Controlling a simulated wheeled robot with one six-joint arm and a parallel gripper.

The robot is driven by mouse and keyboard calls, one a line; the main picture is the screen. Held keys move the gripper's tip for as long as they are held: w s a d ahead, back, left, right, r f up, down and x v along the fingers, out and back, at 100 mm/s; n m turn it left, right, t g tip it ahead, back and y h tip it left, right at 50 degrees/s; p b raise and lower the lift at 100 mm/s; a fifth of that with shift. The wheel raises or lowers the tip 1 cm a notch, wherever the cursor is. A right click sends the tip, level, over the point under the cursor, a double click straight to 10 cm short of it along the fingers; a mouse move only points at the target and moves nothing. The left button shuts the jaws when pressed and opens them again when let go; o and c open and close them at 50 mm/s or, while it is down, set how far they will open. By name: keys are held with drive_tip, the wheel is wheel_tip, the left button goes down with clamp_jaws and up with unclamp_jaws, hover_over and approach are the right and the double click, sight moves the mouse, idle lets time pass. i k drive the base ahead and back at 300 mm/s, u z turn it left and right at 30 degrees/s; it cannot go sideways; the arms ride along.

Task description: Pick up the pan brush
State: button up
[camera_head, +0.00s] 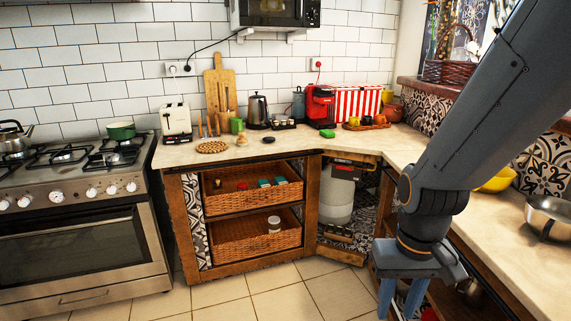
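I cannot pick out the pan brush with certainty. A small brown item (268,139) lies on the corner counter (290,146) and could be a brush, but it is too small to tell. My gripper (400,297) points down at the lower right, in front of the shelving under the right counter. Its two blue fingers are apart, with no held object visible between them. It is well away from both small items, lower and nearer to me.
A stove (82,240) with a green pot (121,131) stands at the left. Wicker drawers (247,238) sit under the counter. A toaster (176,121), kettle (257,110) and red coffee machine (319,105) line the back. A metal pan (550,214) is at the right. The tiled floor (285,300) is clear.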

sight(241, 142)
drive_tip(key=u, duration=0.25)
drive_tip(key=i, duration=1.8)
drive_tip(key=u, duration=0.45)
